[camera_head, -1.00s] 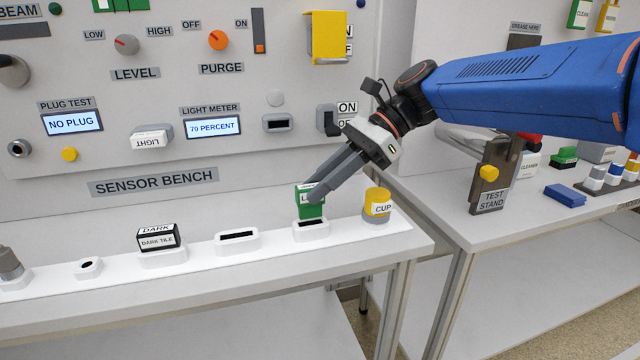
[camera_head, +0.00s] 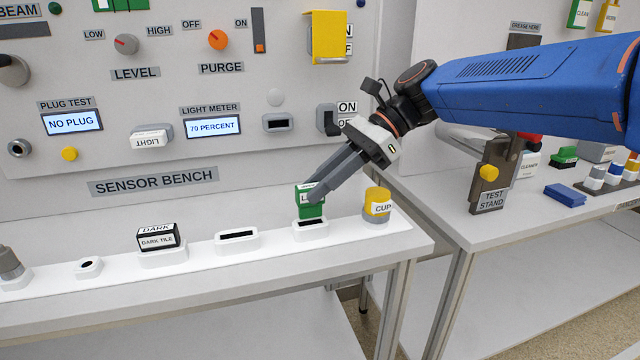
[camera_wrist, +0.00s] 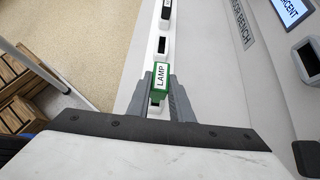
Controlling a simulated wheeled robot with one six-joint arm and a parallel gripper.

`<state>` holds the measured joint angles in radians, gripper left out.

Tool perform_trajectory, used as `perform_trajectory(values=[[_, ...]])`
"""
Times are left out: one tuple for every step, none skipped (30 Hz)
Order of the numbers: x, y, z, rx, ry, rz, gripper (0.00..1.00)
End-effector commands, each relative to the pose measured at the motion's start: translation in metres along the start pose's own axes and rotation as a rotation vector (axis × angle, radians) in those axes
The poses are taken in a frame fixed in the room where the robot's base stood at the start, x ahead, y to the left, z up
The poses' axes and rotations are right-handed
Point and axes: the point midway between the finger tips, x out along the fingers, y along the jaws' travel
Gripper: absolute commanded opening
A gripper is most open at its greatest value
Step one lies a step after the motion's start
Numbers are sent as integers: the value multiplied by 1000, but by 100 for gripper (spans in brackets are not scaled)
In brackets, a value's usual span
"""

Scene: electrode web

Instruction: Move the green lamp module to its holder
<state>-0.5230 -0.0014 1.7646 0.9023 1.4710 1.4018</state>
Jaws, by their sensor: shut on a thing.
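The green lamp module (camera_head: 310,208) is held upright between the fingers of my gripper (camera_head: 318,192). It stands directly over a white holder (camera_head: 310,231) with a dark slot on the bench's white strip. The slot still shows below the module's lower edge, so the module looks at or just above it. In the wrist view the lamp module (camera_wrist: 160,77) shows its white LAMP label between my gripper's fingertips (camera_wrist: 161,90). The module's bottom is partly hidden there.
A yellow and grey cup (camera_head: 377,205) stands close right of the holder. To the left are an empty slotted holder (camera_head: 238,241) and a dark tile (camera_head: 158,238) in its holder. The panel with knobs and the light meter (camera_head: 212,127) rises behind.

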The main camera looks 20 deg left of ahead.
Motion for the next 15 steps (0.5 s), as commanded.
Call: perform_trajectory(values=[[0,0,0,0,0,0,0],[1,0,-1,0,0,0,0],[1,0,-1,0,0,0,0],[1,0,-2,1,0,0,0],[2,0,-2,1,0,0,0],[2,0,-3,1,0,0,0],[3,0,-3,1,0,1,0],[3,0,-4,1,0,1,0],[4,0,-4,1,0,1,0],[4,0,-5,1,0,1,0],[4,0,-6,1,0,1,0],[5,0,-6,1,0,1,0],[5,0,-6,1,0,1,0],[6,0,-7,1,0,1,0],[6,0,-8,1,0,1,0]])
